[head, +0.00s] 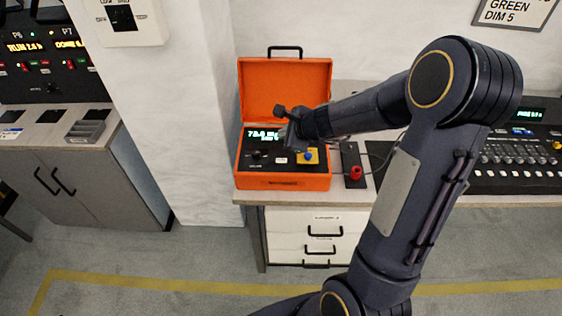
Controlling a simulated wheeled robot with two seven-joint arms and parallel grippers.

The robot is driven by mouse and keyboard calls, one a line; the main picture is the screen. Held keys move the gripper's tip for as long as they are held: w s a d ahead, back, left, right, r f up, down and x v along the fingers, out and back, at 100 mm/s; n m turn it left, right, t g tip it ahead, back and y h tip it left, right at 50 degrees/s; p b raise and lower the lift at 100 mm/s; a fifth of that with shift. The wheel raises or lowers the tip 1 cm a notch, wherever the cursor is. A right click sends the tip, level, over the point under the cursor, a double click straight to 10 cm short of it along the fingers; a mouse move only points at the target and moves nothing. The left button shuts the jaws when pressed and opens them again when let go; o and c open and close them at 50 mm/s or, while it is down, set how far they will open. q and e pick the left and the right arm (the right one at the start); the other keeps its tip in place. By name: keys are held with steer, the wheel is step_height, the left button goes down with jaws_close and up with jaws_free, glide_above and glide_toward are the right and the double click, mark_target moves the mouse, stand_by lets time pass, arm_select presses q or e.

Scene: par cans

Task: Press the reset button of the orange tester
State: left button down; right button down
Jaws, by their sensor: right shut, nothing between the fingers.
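The orange tester (283,183) is an open case on the bench, its lid raised at the back. Its panel has a green lit display (258,134), a dark knob (256,155) and a blue button (308,154) on a yellow plate. My right gripper (282,112) is shut and empty, and looks to be above the tester's panel. My right forearm covers part of the panel's upper right side. I cannot tell the gripper's exact height over the panel. My left gripper is not in view.
A dark box with a red knob (355,173) sits right of the tester, cables near it. A mixing console (520,155) is further right. White drawers (312,222) are below the bench. A wall pillar (195,110) stands left. The floor has yellow tape (150,283).

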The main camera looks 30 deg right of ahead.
step_height(320, 180, down, 8)
steer(key=b, duration=0.7)
stand_by(1.6)
steer(key=shift+f+b, duration=0.35)
steer(key=shift+b, duration=0.15)
steer(key=shift+f+b, duration=0.35)
steer(key=shift+b, duration=0.05)
stand_by(0.3)
steer(key=shift+r, duration=0.15)
stand_by(0.3)
steer(key=shift+r+p, duration=0.6)
steer(key=shift+p, duration=0.15)
step_height(320, 180, up, 5)
steer(key=p, duration=0.5)
